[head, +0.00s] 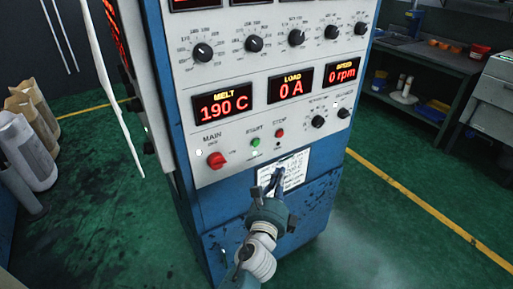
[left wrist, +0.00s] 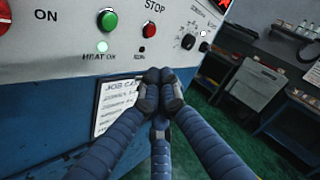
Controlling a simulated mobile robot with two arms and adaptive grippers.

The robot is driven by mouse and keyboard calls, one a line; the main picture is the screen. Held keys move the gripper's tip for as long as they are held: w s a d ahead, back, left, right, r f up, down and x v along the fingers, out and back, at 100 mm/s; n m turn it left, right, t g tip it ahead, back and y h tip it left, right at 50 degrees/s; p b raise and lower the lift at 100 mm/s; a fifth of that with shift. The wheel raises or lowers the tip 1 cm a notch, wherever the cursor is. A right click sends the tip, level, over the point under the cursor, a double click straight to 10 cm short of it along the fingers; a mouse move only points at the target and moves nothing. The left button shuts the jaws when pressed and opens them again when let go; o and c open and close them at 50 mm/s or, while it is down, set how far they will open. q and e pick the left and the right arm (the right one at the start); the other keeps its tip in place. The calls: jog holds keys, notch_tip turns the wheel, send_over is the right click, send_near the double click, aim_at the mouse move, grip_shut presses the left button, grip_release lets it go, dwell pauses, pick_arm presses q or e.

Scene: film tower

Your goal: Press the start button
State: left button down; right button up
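The green start button (head: 255,142) is on the lower front panel of the blue and white control cabinet (head: 235,165), under the label START. In the left wrist view the green button (left wrist: 105,21) is at the upper left. My left gripper (head: 270,182) is below the button, in front of the white job card. In the left wrist view its fingertips (left wrist: 159,88) are together, with nothing seen between them. The fingertips are apart from the button in both views. My right gripper is not in view.
Left of the start button is the red main switch (head: 216,160); right of it is the red stop button (head: 279,133). A small lamp (left wrist: 102,46) glows below the start button. Displays read 190 C, 0 A and 0 rpm. A workbench (head: 430,65) stands at the right.

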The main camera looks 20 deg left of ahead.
aim_at(255, 143)
pick_arm(q)
jog(key=shift+a+r+m, duration=0.2)
jog(key=shift+r+m, duration=0.1)
jog(key=shift+r, duration=0.95)
jog(key=w+a+p, duration=0.1)
jog(key=w+a, duration=0.4)
jog(key=a, duration=0.2)
jog(key=shift+w, duration=0.25)
jog(key=shift+a, duration=0.1)
dwell(0.6)
jog(key=shift+w+a, duration=0.2)
jog(key=shift+w, duration=0.05)
jog(key=shift+w+a, duration=0.2)
jog(key=shift+a, duration=0.1)
dwell(0.6)
dwell(0.4)
jog(key=shift+s+d, duration=0.5)
jog(key=shift+d, duration=0.15)
